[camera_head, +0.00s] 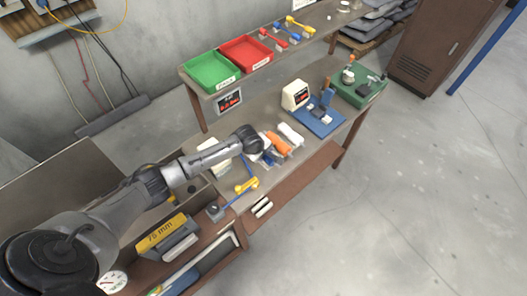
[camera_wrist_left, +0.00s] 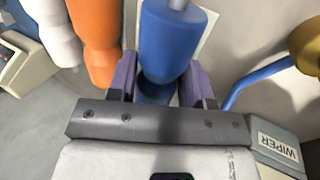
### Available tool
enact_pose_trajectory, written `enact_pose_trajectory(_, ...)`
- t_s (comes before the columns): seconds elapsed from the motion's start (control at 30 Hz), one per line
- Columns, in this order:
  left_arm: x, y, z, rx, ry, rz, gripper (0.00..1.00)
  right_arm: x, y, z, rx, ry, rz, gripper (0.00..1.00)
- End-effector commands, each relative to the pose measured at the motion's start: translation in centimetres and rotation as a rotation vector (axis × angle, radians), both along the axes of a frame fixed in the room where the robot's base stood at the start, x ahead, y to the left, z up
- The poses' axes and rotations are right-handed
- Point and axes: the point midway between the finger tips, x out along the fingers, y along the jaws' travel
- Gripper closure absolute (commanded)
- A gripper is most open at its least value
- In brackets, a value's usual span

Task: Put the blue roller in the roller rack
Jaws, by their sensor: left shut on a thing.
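The blue roller (camera_wrist_left: 172,42) is between the purple fingers of my left gripper (camera_wrist_left: 160,75) in the left wrist view, and the gripper is shut on it. In the head view my left gripper (camera_head: 262,155) is low over the workbench, and the arm largely hides the blue roller. An orange roller (camera_head: 278,143) lies just right of the gripper, and a white roller (camera_head: 291,134) lies beyond it. In the left wrist view the orange roller (camera_wrist_left: 95,35) and the white roller (camera_wrist_left: 50,30) are left of the blue one. I cannot make out the roller rack clearly.
A wiper box (camera_wrist_left: 278,150) and a blue-and-yellow tool (camera_head: 245,187) are near the gripper. A blue stand (camera_head: 318,120) and a green box (camera_head: 358,88) occupy the bench's far end. Green (camera_head: 211,72) and red (camera_head: 246,54) trays sit on the shelf above.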

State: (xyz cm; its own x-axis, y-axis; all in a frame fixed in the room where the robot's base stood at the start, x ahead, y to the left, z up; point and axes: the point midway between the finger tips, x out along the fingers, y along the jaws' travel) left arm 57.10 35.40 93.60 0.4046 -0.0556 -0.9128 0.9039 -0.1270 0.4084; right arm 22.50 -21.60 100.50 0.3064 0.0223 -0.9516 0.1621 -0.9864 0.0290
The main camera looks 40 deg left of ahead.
Motion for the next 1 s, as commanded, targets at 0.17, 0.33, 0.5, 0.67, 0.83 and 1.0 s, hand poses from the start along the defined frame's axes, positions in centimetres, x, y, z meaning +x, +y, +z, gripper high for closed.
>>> enact_pose_trajectory(0.17,0.0,0.0,0.0,0.0,-0.001,0.0,0.85,0.0,0.0,0.0,0.0,0.0,0.0,0.57)
enact_pose_trajectory(0.33,0.0,0.0,0.0,0.0,-0.001,0.0,0.51,0.0,-0.1,0.0,-0.004,0.0,0.003,0.57)
enact_pose_trajectory(0.5,0.0,0.0,0.0,0.0,0.0,0.0,0.35,0.0,-0.3,0.0,-0.01,0.001,0.006,0.57)
enact_pose_trajectory(0.67,0.0,0.0,0.0,0.0,0.0,0.0,0.24,0.0,-0.3,0.0,-0.011,0.0,0.007,0.57)
enact_pose_trajectory(0.83,-0.1,0.0,-0.1,0.0,0.001,0.0,0.24,0.0,-0.3,0.0,-0.01,0.001,0.007,0.57)
enact_pose_trajectory(1.0,-0.4,0.1,1.0,-0.001,-0.001,0.0,0.24,0.0,-0.2,0.2,-0.008,0.001,0.005,0.57)
